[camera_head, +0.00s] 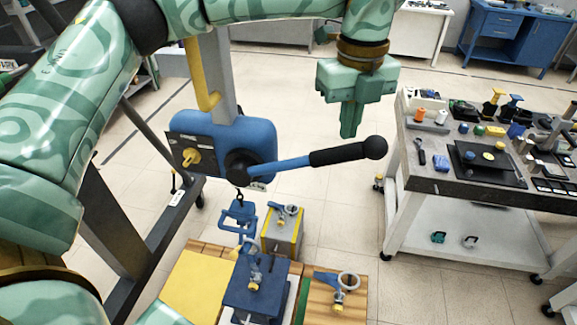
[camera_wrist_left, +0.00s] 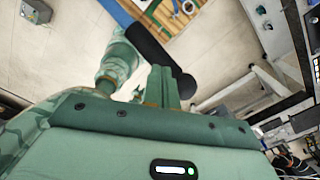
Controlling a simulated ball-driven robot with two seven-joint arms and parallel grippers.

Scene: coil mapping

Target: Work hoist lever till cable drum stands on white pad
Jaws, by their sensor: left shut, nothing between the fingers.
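The hoist (camera_head: 222,140) is a blue body hung on a grey post. Its blue lever points right, with a black grip (camera_head: 338,154) ending in a ball; the grip also shows in the left wrist view (camera_wrist_left: 148,42). My left gripper (camera_head: 349,134) points down, shut and empty, above or behind the grip; contact cannot be told. A hook with a blue clamp (camera_head: 238,216) hangs below the hoist. A blue block (camera_head: 258,296) with a lifting eye stands below it. I cannot clearly pick out a cable drum; a white edge (camera_head: 240,318) shows near the blue block.
A yellow pad (camera_head: 196,284), a grey-and-yellow block (camera_head: 283,232) and a shackle on wood (camera_head: 343,288) are around the blue block. A tool cart (camera_head: 420,178) stands at right. Dark frame legs (camera_head: 112,222) stand at left. Floor is clear between load and cart.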

